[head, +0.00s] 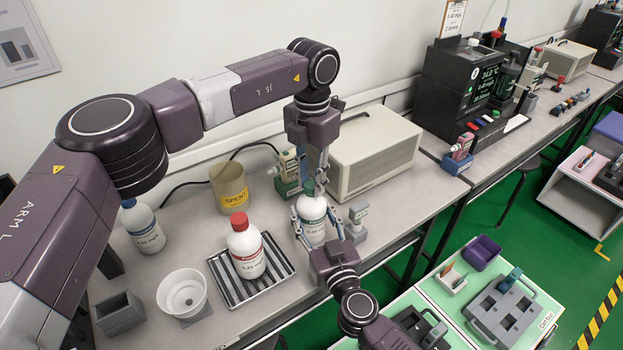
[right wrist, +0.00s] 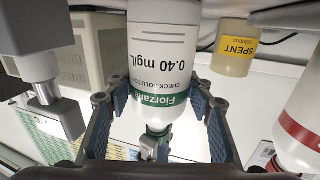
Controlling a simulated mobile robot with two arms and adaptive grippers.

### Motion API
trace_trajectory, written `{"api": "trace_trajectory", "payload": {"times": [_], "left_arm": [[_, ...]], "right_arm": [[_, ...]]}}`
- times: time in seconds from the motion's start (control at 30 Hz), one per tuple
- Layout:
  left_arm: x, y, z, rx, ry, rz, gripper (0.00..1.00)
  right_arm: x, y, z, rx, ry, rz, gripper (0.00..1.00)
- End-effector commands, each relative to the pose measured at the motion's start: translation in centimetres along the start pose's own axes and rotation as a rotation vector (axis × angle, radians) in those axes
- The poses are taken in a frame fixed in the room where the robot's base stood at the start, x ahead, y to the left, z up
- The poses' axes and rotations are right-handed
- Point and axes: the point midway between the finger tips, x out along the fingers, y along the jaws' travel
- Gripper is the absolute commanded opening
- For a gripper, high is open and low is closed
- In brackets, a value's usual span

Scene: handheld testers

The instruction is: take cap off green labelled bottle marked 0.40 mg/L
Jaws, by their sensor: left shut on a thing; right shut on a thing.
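The green-labelled bottle (head: 312,232) is white, and its label reads 0.40 mg/L in the right wrist view (right wrist: 160,60), where it appears upside down. My right gripper (head: 318,234) is shut around the bottle's body; its blue-padded fingers flank the bottle in the right wrist view. My left gripper (head: 318,180) comes down from above and is shut on the green cap (head: 308,188), which also shows at the bottle's neck (right wrist: 158,130). The fingers partly hide the cap. I cannot tell whether its thread is loosened.
A red-capped bottle (head: 245,248) stands on a striped tray (head: 226,293) to the left. A yellow-labelled SPENT beaker (head: 229,190) and a beige box (head: 372,152) stand behind.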

Motion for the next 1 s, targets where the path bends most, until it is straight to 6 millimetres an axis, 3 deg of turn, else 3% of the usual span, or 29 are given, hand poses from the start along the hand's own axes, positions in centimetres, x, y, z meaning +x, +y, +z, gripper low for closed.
{"api": "trace_trajectory", "payload": {"times": [1.0], "left_arm": [[-0.18,0.16,0.06,-1.865,-0.005,-0.002,0.0]], "right_arm": [[-0.03,-0.1,-0.01,0.0,0.0,-0.002,0.0]]}}
